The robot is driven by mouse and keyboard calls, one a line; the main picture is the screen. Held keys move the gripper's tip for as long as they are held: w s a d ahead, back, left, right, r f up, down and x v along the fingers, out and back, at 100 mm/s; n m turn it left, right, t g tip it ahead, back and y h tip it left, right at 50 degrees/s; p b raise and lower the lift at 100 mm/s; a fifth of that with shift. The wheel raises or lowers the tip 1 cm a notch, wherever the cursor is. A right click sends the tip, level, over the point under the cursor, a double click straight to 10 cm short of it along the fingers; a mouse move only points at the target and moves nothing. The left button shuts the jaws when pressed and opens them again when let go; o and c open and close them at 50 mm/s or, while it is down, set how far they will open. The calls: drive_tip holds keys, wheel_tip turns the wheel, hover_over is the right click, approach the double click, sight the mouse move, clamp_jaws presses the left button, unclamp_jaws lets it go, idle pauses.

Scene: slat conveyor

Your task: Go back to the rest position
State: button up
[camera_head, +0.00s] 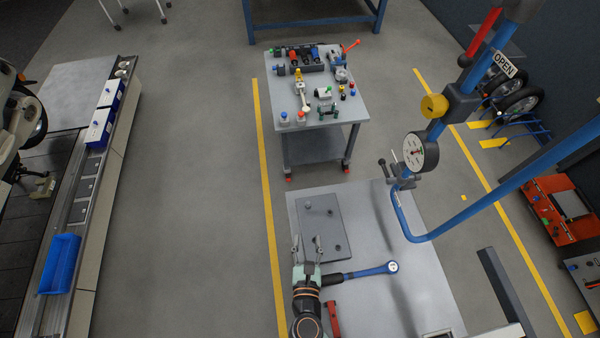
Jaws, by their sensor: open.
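My gripper (307,243) is at the lower middle of the head view, with its two fingers spread and nothing between them. It is over the left part of the light grey bench (411,290), by the near edge of a dark grey plate (320,215) with small round features. A blue torque wrench (365,271) lies just to the right of my gripper, its round head pointing right. A red-handled tool (332,318) lies below it, partly hidden by my arm.
A blue pipe frame (470,208) with a dial gauge (420,152) rises over the bench's right side. A trolley (352,110) with several parts stands beyond. On the left, a slat conveyor (62,215) carries blue bins (60,264). Open grey floor (190,190) lies between.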

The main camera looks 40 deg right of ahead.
drive_tip(key=w+a+r+n+t+y, duration=0.5)
drive_tip(key=w+a+r+n, duration=0.15)
drive_tip(key=r+n, duration=0.35)
drive_tip(key=w+a+r+n+t+y, duration=0.45)
drive_tip(key=a+r+n, duration=0.3)
drive_tip(key=r, duration=0.45)
drive_tip(key=w+a+r+n+g+y, duration=0.15)
drive_tip(key=a+r+n+y, duration=0.35)
drive_tip(key=n, duration=0.6)
drive_tip(key=s+a+r+n+g+y, duration=0.1)
drive_tip(key=a+n+g+y, duration=0.15)
drive_tip(key=a+n, duration=0.6)
drive_tip(key=s+d+n+g+h, duration=0.3)
drive_tip(key=d+n+h, duration=0.3)
drive_tip(key=d+n, duration=0.2)
wheel_tip(320, 180, up, 16)
drive_tip(key=d+p, duration=0.1)
drive_tip(key=p, duration=1.5)
drive_tip(key=shift+s+d, duration=0.3)
